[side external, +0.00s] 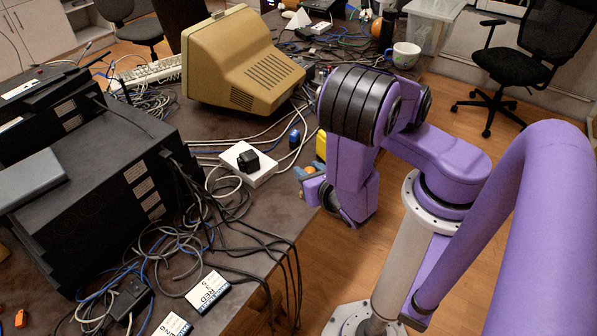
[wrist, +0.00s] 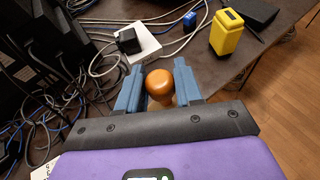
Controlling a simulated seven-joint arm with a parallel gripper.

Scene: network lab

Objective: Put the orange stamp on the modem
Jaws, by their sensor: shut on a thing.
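The orange stamp (wrist: 159,84), with a rounded knob, sits between the two blue fingers of my gripper (wrist: 159,74), which is shut on it. In the side view, the stamp (side external: 309,171) shows as a small orange patch at my gripper (side external: 307,176), by the table's right edge; my arm and fingers hide much of it. Its lower end is hidden. A flat white box that looks like the modem (side external: 262,177) lies on the table to the left of my gripper. It also shows ahead and slightly left in the wrist view (wrist: 146,51).
A black block (side external: 248,161) sits on the white box. A yellow object (wrist: 227,34) and a blue plug (wrist: 190,20) stand nearby. Cables (side external: 190,240) crowd the left, beside black equipment (side external: 100,180). A beige monitor (side external: 240,65) stands behind.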

